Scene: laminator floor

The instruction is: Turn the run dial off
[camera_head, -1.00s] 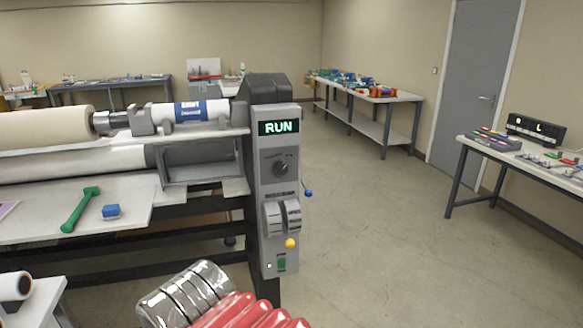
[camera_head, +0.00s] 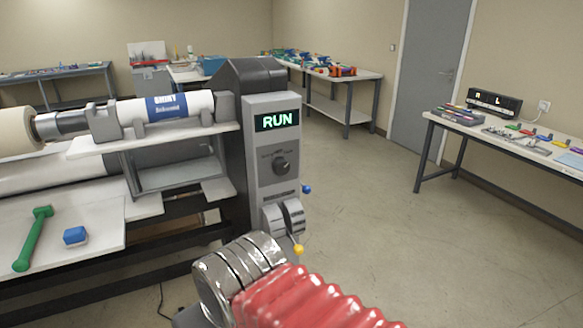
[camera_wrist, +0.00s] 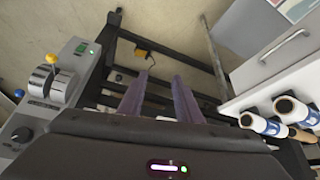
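The run dial (camera_head: 281,166) is a dark round knob on the upright grey control panel (camera_head: 257,200), under a display (camera_head: 277,121) reading "RUN" in green. In the wrist view, the dial (camera_wrist: 21,135) shows at the lower left edge, on the tilted panel. My gripper (camera_wrist: 159,85) has two purple-grey fingers, apart with nothing between them. It is to the side of the panel, not touching the dial. The fingers do not show in the head view, where my red and chrome arm is in front of the panel's lower part.
Below the dial are grey levers (camera_head: 285,217) with a yellow knob (camera_head: 299,250); a blue knob (camera_head: 307,189) sticks out at the panel's right. Laminator rollers and a shelf with a green tool (camera_head: 34,238) and blue block (camera_head: 75,235) lie left. The floor right of the panel is open.

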